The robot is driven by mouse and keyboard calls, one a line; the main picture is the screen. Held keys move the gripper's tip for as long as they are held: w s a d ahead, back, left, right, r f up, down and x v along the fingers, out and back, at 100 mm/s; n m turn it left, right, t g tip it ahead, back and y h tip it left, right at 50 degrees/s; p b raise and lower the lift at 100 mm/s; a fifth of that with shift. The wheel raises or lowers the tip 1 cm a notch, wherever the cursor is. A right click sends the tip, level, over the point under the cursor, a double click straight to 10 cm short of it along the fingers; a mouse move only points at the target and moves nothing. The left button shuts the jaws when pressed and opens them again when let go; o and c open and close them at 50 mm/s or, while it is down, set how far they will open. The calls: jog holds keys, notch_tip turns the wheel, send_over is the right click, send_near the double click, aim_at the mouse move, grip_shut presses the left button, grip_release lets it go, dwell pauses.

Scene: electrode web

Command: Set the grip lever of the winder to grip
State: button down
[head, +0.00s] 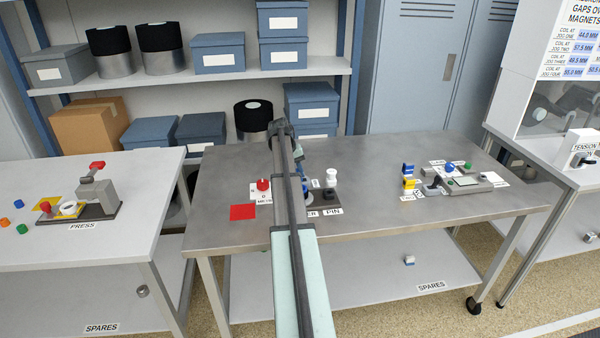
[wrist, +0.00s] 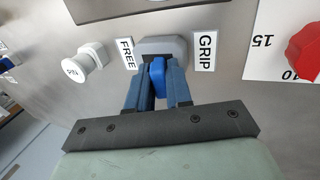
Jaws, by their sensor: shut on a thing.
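The blue grip lever (wrist: 157,77) stands on a grey block (wrist: 165,46) between a FREE label (wrist: 127,53) on its left and a GRIP label (wrist: 206,51) on its right in the wrist view. My gripper (wrist: 158,82) is shut on the lever, with one blue finger on each side. The lever is near the middle of the block; I cannot tell which setting it is at. In the head view my arm hides most of the lever and gripper.
A white PIN knob (wrist: 83,64) stands left of the lever in the wrist view, and a red knob (wrist: 304,55) with a number scale right. In the head view, a red square (head: 243,212) lies on the metal table (head: 400,170). The table's middle right has free room.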

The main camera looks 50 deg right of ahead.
jog(key=shift+w+a+g+h, duration=0.15)
jog(key=shift+g+h, duration=0.25)
jog(key=shift+f, duration=0.1)
jog(key=c, duration=1.4)
grip_release()
jog(key=v, duration=1.4)
jog(key=shift+w+a+f, duration=0.1)
jog(key=shift+f, duration=0.05)
